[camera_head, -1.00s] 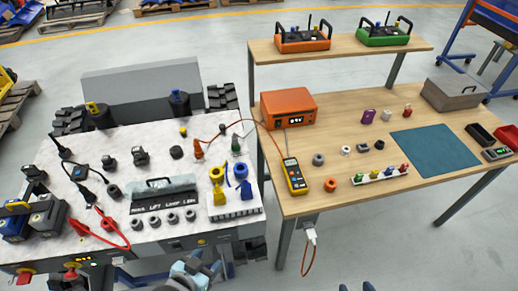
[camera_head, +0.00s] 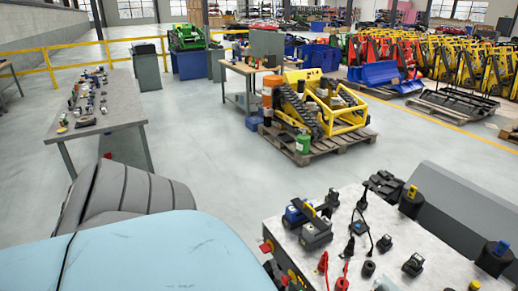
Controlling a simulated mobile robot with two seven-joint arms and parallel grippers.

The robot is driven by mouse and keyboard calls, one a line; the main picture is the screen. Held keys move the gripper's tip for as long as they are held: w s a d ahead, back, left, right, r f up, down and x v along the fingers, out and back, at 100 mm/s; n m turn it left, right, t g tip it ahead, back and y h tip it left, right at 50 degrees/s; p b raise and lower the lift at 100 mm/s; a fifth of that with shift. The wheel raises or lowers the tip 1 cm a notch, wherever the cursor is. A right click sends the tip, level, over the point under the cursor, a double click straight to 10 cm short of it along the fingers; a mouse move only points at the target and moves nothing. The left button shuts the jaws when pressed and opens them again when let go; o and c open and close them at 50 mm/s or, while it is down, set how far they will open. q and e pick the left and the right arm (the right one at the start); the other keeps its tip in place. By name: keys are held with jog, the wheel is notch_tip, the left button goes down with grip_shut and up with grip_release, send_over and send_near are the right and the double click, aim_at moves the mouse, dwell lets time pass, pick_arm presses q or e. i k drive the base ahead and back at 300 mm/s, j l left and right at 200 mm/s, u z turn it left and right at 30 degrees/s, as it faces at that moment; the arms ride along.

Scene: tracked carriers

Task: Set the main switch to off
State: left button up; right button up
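The carrier's grey top (camera_head: 345,262) is at the lower right. On its front face, seen at a steep angle, a small red handle (camera_head: 266,247) stands out near the left corner. It may be the main switch; its setting is too small and oblique to read. Yellow and red controls (camera_head: 291,275) sit lower on the same face, partly cut off by the bottom edge. Neither of my grippers is in view.
Blue-and-black battery-like blocks (camera_head: 315,232), red leads (camera_head: 322,264) and black plugs sit on the carrier top. A workbench (camera_head: 118,118) stands at the left. A yellow tracked machine (camera_head: 320,108) rests on a pallet. Open floor (camera_head: 215,155) lies between.

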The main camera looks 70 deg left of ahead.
aim_at(267, 248)
jog(key=u, duration=1.7)
jog(key=i+j+z, duration=0.1)
jog(key=z, duration=0.3)
jog(key=j+z, duration=0.2)
jog(key=z, duration=0.25)
jog(key=j+z, duration=0.2)
jog(key=z, duration=0.2)
jog(key=j+z, duration=0.3)
jog(key=j, duration=0.2)
jog(key=j+z, duration=0.25)
jog(key=j, duration=0.3)
jog(key=j+z, duration=0.15)
jog(key=j, duration=0.35)
jog(key=k+j+z, duration=0.15)
jog(key=j, duration=0.4)
jog(key=k+j, duration=0.1)
jog(key=j, duration=0.3)
jog(key=k+j, duration=0.1)
jog(key=j, duration=0.35)
jog(key=k+j, duration=0.1)
jog(key=j, duration=0.3)
jog(key=k+j, duration=0.1)
jog(key=j, duration=0.3)
jog(key=k+j, duration=0.1)
jog(key=j, duration=0.3)
jog(key=j+z, duration=0.05)
